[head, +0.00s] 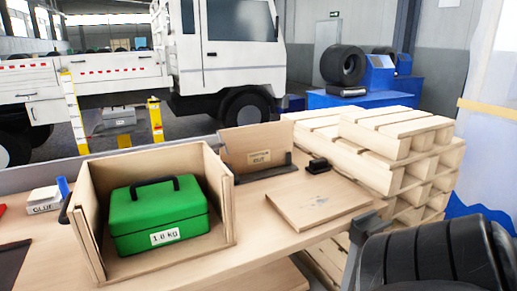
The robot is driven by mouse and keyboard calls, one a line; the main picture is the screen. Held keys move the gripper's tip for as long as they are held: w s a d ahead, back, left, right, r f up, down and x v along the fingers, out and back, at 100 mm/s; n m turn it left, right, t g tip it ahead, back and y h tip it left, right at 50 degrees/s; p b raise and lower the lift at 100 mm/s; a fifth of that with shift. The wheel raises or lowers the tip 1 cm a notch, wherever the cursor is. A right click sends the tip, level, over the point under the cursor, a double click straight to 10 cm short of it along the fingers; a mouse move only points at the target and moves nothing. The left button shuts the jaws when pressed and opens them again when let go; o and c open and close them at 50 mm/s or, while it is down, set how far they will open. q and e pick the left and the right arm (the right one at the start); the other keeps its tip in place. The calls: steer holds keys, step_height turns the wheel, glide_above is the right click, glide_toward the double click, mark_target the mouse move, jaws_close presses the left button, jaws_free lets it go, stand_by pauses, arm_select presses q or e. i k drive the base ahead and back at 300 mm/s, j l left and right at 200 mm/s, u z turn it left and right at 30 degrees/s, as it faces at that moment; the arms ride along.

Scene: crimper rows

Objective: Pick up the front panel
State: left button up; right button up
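A flat, light wooden panel (318,203) lies on the workbench, right of the open-fronted wooden box; a small grey mark shows on it. I take it to be the front panel. The box (227,198) has side, back and bottom boards and holds a green case (158,217) with a black handle and a "1.0 KG" label. Another board (240,150) with a printed label stands upright behind, by a dark holder. A grey part, apparently my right gripper (366,226), is close to the panel's right corner; its fingers are unclear. My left gripper is out of view.
A small black object (318,165) sits behind the panel. A glue box (43,200) and a blue-topped item stand at the bench's left. Stacked pale timber (400,150) rises behind the bench at right. Bare bench top (262,235) lies between box and panel.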

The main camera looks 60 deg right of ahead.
mark_target(251, 148)
steer(key=z, duration=1.8)
steer(key=i+l, duration=0.1)
steer(key=l, duration=0.25)
steer(key=i+l, duration=0.1)
steer(key=l, duration=0.25)
steer(key=i+l, duration=0.1)
steer(key=l, duration=0.3)
steer(key=i+l, duration=0.15)
steer(key=l, duration=0.2)
steer(key=l+u, duration=0.25)
steer(key=u, duration=0.15)
steer(key=i+l+u, duration=0.1)
steer(key=l+u, duration=0.3)
steer(key=j, duration=0.1)
